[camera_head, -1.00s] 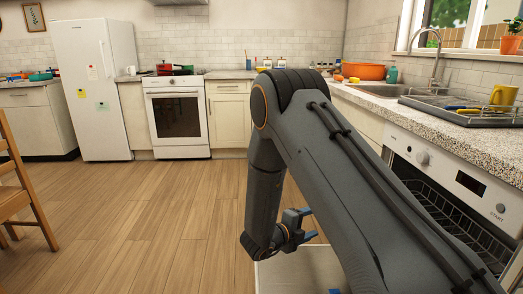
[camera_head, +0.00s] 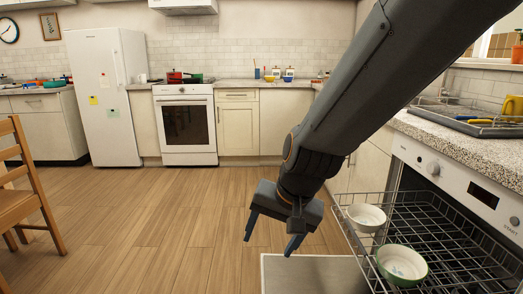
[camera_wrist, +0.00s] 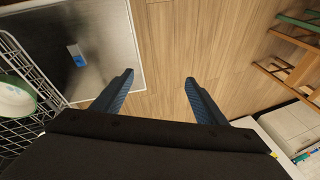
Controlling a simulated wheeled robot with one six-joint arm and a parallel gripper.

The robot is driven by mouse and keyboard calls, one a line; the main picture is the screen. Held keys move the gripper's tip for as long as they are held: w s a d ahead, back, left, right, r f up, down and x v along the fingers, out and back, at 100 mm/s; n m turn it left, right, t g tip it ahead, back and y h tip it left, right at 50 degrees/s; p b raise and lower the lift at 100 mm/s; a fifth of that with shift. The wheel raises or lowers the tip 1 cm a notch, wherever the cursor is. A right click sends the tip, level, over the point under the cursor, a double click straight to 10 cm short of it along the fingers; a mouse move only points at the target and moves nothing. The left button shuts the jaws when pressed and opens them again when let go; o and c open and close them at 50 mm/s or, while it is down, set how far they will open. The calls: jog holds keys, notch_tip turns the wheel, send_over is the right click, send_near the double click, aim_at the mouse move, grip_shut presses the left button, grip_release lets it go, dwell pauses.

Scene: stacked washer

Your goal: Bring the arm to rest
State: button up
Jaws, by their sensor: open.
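My gripper (camera_head: 270,232) is open and points down over the wooden floor, to the left of the dishwasher's open door. Its two blue fingers also show in the wrist view (camera_wrist: 160,90), spread wide with only floor between them. My arm reaches down from the top right of the head view. The gripper touches nothing that I can see.
The open dishwasher door (camera_head: 305,275) lies low at the front, with a small blue and white item (camera_wrist: 77,55) on it. The dishwasher rack (camera_head: 440,232) is pulled out, holding a white bowl (camera_head: 366,217) and a green bowl (camera_head: 402,265). A wooden chair (camera_head: 28,190) stands left. The middle floor is clear.

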jog(key=s+d+r+n+g+h, duration=0.1)
jog(key=s+d+n+g, duration=0.2)
jog(key=s, duration=0.5)
jog(key=s+d+r+n+h, duration=0.1)
jog(key=s+d+r+n, duration=0.15)
jog(key=s+d, duration=0.35)
jog(key=d+r+m+p, duration=0.3)
jog(key=d+r+p, duration=0.5)
jog(key=p, duration=1.2)
notch_tip(320, 180, up, 2)
jog(key=shift+s+d+h, duration=0.2)
jog(key=shift+s+h, duration=0.2)
jog(key=shift+s, duration=0.05)
jog(key=shift+d, duration=0.1)
